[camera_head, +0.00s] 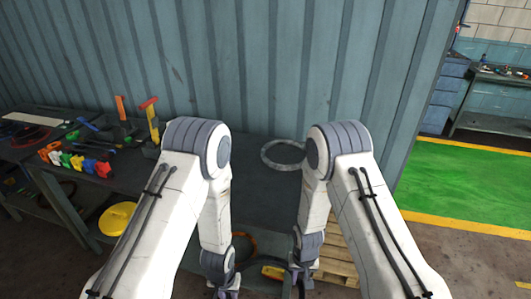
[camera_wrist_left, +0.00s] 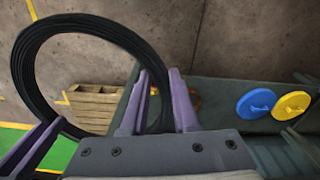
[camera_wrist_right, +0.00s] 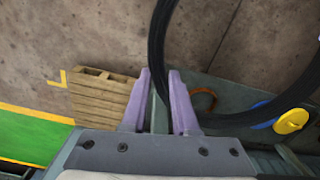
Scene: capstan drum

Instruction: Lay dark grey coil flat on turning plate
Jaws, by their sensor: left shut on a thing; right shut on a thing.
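The dark grey coil (camera_wrist_left: 32,88) is a ring of thin black strands, standing up on edge in the left wrist view. My left gripper (camera_wrist_left: 161,78) is shut on one side of its rim. My right gripper (camera_wrist_right: 159,75) is shut on another part of the rim; the coil (camera_wrist_right: 156,40) also curves across the right wrist view. In the head view, both grippers, left (camera_head: 224,286) and right (camera_head: 302,275), are low in the picture, and the coil is mostly hidden. I cannot tell which thing is the turning plate; a blue disc (camera_wrist_left: 256,103) and a yellow disc (camera_wrist_left: 292,105) lie apart from the coil.
A lighter grey ring (camera_head: 283,155) lies on the dark bench against the corrugated wall. An orange ring (camera_head: 243,247) is lower, between my arms. A wooden pallet (camera_head: 338,260) is on the floor at the right. Coloured clamps (camera_head: 75,160) and tools crowd the left bench.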

